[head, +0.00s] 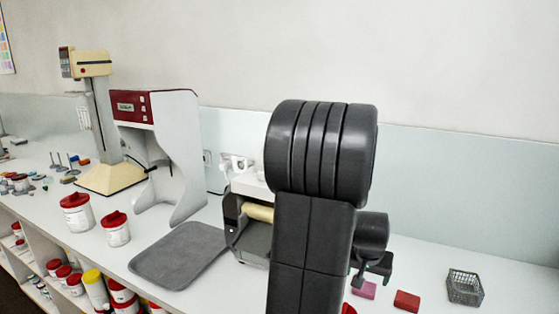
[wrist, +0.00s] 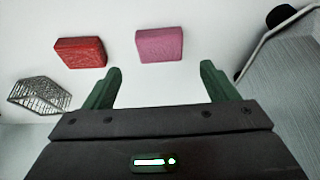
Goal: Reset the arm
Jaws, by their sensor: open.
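My arm rises dark and large in the middle of the head view, folded at a thick ribbed joint, and hides part of the bench. My gripper (wrist: 160,72) shows in the wrist view with two green fingers spread apart and nothing between them. In the head view only a part of my gripper shows, low and to the right of my arm. A pink block (wrist: 159,45) lies just beyond the gap between the fingers, apart from them. A red block (wrist: 80,52) lies to its left.
A wire basket (head: 464,288) stands at the bench's right, near the red block (head: 407,301). A roller machine (head: 246,236) stands left of my arm, partly hidden. A grey mat (head: 180,255), a red-faced machine (head: 155,140) and red-lidded tubs (head: 76,215) are farther left.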

